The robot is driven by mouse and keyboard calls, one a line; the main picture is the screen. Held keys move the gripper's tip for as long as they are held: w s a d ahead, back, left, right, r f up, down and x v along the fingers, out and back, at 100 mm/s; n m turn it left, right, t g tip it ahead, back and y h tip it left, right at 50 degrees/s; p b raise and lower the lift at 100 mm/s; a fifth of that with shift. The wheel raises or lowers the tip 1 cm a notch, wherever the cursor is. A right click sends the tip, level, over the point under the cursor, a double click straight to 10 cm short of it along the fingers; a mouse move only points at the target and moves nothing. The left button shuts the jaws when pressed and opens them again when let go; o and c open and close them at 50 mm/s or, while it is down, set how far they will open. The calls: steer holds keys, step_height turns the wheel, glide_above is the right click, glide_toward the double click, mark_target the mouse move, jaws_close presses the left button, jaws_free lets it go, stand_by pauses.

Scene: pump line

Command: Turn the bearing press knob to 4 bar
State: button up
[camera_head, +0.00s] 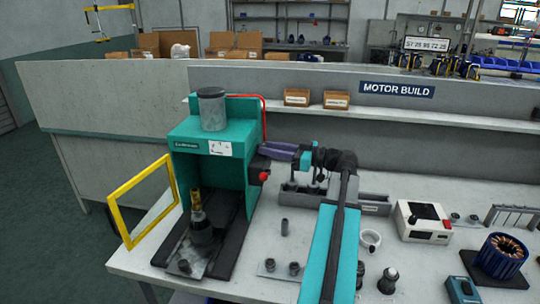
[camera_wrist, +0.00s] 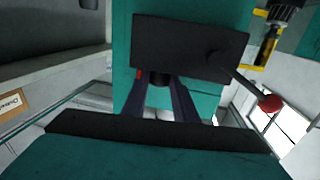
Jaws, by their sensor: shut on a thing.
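The bearing press (camera_head: 212,133) is a teal frame with a grey cylinder on top, standing at the left of the bench. My gripper (camera_head: 266,149) reaches its right side with two purple fingers. In the wrist view my gripper (camera_wrist: 161,88) has its fingertips on either side of a small black knob (camera_wrist: 160,78) under a black plate (camera_wrist: 190,47) on the teal side. The gripper is shut on this knob, which is partly hidden between the fingers. No scale or pressure reading is legible.
A lever with a red ball (camera_wrist: 270,103) sticks out close to the fingers. The yellow guard frame (camera_head: 112,217) stands open at the left. A grey tray (camera_head: 371,202), several small metal parts and a white meter (camera_head: 421,221) lie on the bench. A blue stator (camera_head: 498,257) is at right.

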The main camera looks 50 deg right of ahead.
steer(key=shift+w+d+f+n+g+y+b, duration=0.15)
steer(key=shift+n+g+y+b, duration=0.1)
steer(key=shift+n+y+b, duration=0.25)
steer(key=shift+d+r+n+g+y+b, duration=0.15)
steer(key=shift+n+g+y+b, duration=0.15)
steer(key=shift+y+b, duration=0.3)
steer(key=shift+n+g+y+b, duration=0.25)
steer(key=shift+n+y+b, duration=0.05)
steer(key=shift+y, duration=0.1)
steer(key=o, duration=1.1)
steer(key=shift+c, duration=0.2)
steer(key=b+v, duration=0.1)
steer(key=v, duration=1.3)
steer(key=shift+b, duration=0.35)
steer(key=shift+a, duration=0.15)
